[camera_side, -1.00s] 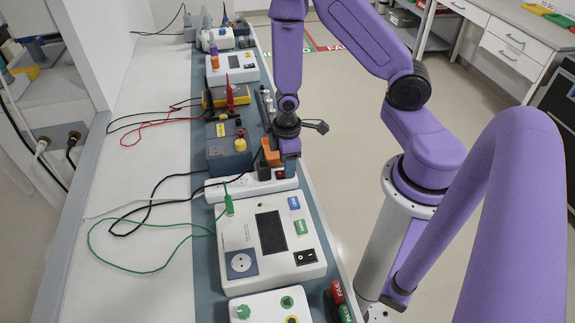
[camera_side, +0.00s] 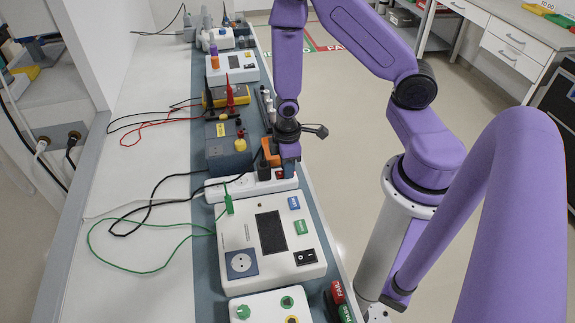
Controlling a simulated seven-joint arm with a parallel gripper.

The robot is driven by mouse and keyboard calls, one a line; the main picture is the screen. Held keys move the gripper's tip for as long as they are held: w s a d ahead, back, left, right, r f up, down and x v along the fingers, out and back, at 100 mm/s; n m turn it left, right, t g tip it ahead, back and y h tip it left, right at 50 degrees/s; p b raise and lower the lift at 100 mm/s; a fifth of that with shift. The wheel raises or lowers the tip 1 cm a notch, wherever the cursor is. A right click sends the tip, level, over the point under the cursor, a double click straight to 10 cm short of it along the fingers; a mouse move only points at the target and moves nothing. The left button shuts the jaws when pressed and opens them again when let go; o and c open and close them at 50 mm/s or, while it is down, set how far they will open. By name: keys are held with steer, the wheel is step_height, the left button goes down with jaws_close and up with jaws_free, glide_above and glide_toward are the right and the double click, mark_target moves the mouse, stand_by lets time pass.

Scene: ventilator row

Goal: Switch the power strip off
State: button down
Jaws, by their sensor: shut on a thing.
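The white power strip (camera_side: 236,189) lies across the bench, behind the white tester. A black plug (camera_side: 263,171) stands in it near its right end. A small red switch (camera_side: 279,174) shows at the right end, just beside the fingertips. My gripper (camera_side: 287,167) points down over that right end, very close to the switch. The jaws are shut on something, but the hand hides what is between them. I cannot tell whether they touch the switch. An orange block (camera_side: 271,150) shows just left of the hand; I cannot tell how it relates to the jaws.
The white tester (camera_side: 268,264) with a dark screen and black rocker stands in front. A grey box (camera_side: 222,158) with a yellow knob stands just behind the strip. Black and green cables (camera_side: 140,267) loop over the bench at left. The aisle floor (camera_side: 340,130) at right is clear.

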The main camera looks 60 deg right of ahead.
steer(key=shift+a, duration=0.1)
steer(key=shift+w+a+g+h, duration=0.1)
steer(key=shift+w+g+h, duration=0.05)
steer(key=shift+g+h, duration=0.4)
steer(key=shift+w+a+g+h, duration=0.1)
steer(key=shift+g+h, duration=0.45)
steer(key=c, duration=0.9)
jaws_free()
steer(key=shift+r, duration=0.1)
steer(key=v, duration=1.7)
steer(key=shift+r, duration=0.2)
steer(key=shift+s, duration=0.1)
